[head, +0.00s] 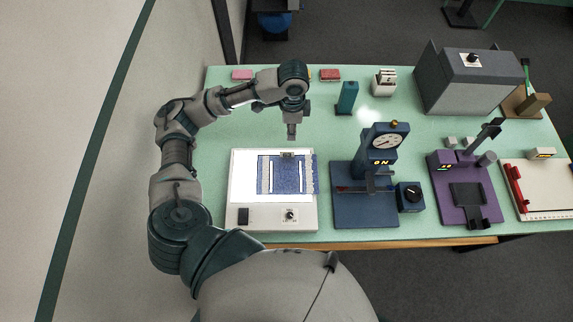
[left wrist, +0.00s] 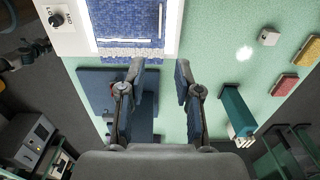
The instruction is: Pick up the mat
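The mat (head: 284,180) is a blue woven rectangle lying on a white flat box (head: 243,190) on the green table. Its right edge reaches the box's right rim and seems to stick out slightly past it. In the left wrist view the mat (left wrist: 125,20) shows at the top, with a pale fringe along its near edge. Thin white bars lie across or beside it. My left gripper (head: 291,133) hangs above the table just behind the box, apart from the mat. In the left wrist view its two fingers (left wrist: 159,78) are spread with nothing between them. My right gripper is not seen.
A blue stand with a dial (head: 385,142) is close to the right of the box. A purple device (head: 465,190) and a white board (head: 540,190) stand further right. A teal block (head: 347,98) and a grey cabinet (head: 468,80) are behind. Green table left of the box is clear.

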